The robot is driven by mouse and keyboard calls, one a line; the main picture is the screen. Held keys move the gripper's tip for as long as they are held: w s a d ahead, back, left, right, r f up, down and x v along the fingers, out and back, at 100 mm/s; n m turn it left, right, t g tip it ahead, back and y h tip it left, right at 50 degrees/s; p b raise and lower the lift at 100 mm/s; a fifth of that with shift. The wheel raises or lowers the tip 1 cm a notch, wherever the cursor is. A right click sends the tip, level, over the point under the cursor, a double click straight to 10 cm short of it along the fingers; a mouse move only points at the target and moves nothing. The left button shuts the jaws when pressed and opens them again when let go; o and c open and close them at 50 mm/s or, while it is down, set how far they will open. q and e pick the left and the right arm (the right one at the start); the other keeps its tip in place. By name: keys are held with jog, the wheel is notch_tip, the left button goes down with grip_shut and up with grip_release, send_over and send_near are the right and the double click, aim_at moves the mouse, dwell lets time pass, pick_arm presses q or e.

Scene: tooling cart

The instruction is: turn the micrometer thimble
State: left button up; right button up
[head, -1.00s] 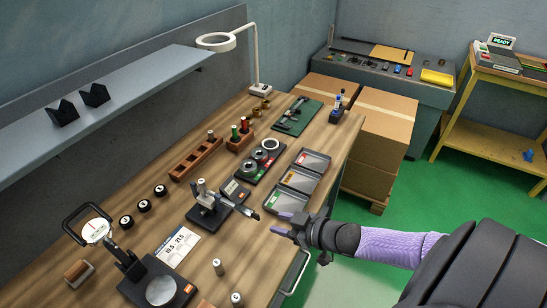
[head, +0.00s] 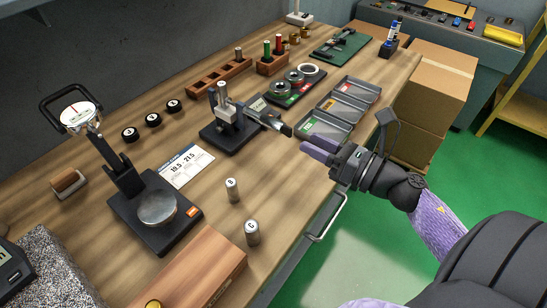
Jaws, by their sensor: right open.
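The micrometer sits in a small dark stand (head: 214,137) in the middle of the wooden bench. Its thimble (head: 272,120) points right, toward the bench's front edge and the sorting trays. My right gripper (head: 311,148) is open and empty just right of the thimble's end, with its lavender fingers pointing left at it. A small gap seems to show between the fingertips and the thimble. My left gripper is not in view.
Two labelled cylinders (head: 232,190) stand in front of the micrometer, near a printed card (head: 185,166). A dial gauge stand (head: 157,232) is at left. Bare wood lies between the cylinders and the gripper.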

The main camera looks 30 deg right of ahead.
aim_at(280, 122)
jog(key=w+n, duration=0.1)
jog(key=w, duration=0.1)
jog(key=w+a+n, duration=0.1)
jog(key=w, duration=0.1)
jog(key=w+a+n, duration=0.1)
jog(key=w+n, duration=0.1)
jog(key=w, duration=0.1)
jog(key=shift+w+f+p, duration=0.1)
jog(key=shift+f+p, duration=0.15)
jog(key=shift+p, duration=0.15)
jog(key=shift+w+a+f, duration=0.1)
jog(key=shift+w+a, duration=0.2)
jog(key=shift+w, duration=0.35)
grip_shut()
